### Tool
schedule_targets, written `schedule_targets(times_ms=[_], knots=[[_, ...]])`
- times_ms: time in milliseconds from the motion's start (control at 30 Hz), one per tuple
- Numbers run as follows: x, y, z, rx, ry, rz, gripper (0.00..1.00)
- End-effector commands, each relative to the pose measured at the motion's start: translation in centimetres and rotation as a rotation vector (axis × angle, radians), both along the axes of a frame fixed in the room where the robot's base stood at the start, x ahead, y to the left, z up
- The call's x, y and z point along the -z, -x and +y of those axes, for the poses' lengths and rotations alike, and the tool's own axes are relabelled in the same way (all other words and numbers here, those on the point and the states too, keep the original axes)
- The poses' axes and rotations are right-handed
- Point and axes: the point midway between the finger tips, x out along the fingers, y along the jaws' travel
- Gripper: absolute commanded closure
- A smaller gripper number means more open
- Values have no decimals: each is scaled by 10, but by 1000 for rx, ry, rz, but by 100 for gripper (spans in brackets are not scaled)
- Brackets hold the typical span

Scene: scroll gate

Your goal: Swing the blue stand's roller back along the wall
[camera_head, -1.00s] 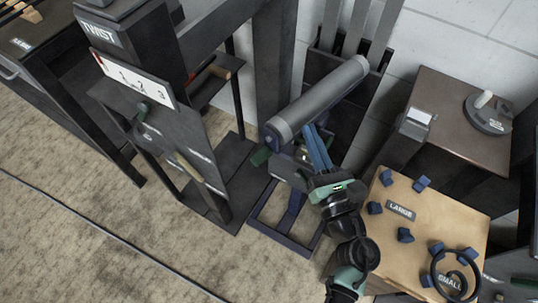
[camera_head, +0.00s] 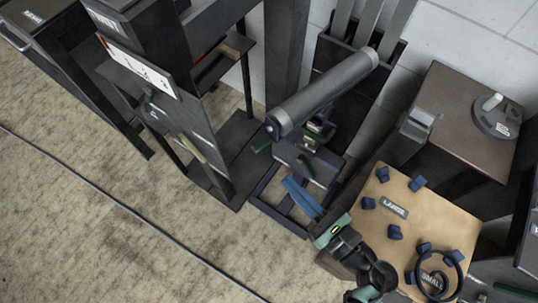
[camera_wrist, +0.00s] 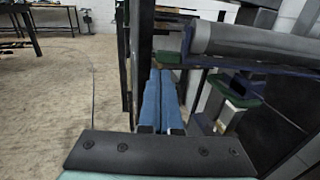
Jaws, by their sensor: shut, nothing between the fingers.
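The grey roller (camera_head: 322,92) lies level on top of the blue stand, whose navy frame (camera_head: 268,207) rests on the floor. The roller runs from its blue near end cap towards the wall at the upper right. It also shows in the wrist view (camera_wrist: 255,42), across the upper right. My gripper (camera_head: 288,181) has blue fingers, shut and empty. It is low in front of the stand, over its base frame, and apart from the roller. In the wrist view my fingers (camera_wrist: 160,74) point ahead, left of the stand's green-topped parts.
A dark "TWIST" cabinet (camera_head: 150,70) stands left of the stand. A tan board (camera_head: 425,215) with blue pegs and a black spiral is at the right. A brown-topped cabinet (camera_head: 465,110) stands behind it. Carpet (camera_head: 110,220) is open at the lower left.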

Motion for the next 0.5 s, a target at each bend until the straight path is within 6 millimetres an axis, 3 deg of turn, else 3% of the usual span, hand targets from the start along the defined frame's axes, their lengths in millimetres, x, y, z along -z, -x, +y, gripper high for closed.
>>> schedule_targets(times_ms=[200, 500], knots=[[-2, -36, 29, -2, -1, -1, 100], [0, -60, 48, -1, -1, 1, 100]])
